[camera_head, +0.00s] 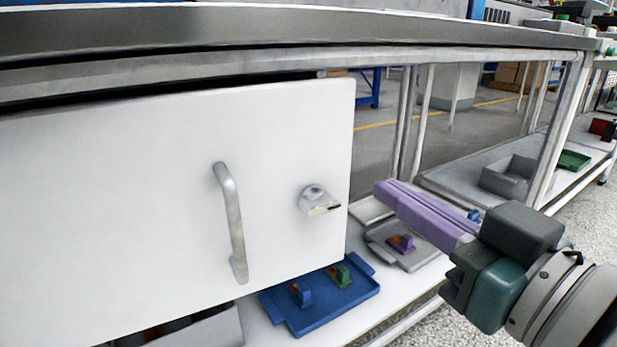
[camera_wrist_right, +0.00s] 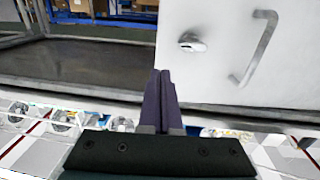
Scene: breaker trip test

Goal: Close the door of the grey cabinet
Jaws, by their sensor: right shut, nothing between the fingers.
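A large pale grey-white door (camera_head: 120,190) fills the left of the head view, with a vertical bar handle (camera_head: 232,220) and a small metal knob lock (camera_head: 318,200) near its right edge. The cabinet body behind it is hidden. My right gripper (camera_head: 383,190) has purple fingers, shut and empty, just right of the door's free edge in the picture; I cannot tell whether they touch it. In the right wrist view the fingers (camera_wrist_right: 160,78) overlap the edge of the door (camera_wrist_right: 225,75), whose knob and handle also show there. My left gripper is not in view.
A workbench top (camera_head: 250,32) runs across above the door. Below are a blue tray (camera_head: 335,308) with small blue and green parts, a grey tray (camera_head: 420,258) with a purple part, and a grey bin (camera_head: 200,332). A bench leg (camera_head: 565,125) stands at the right.

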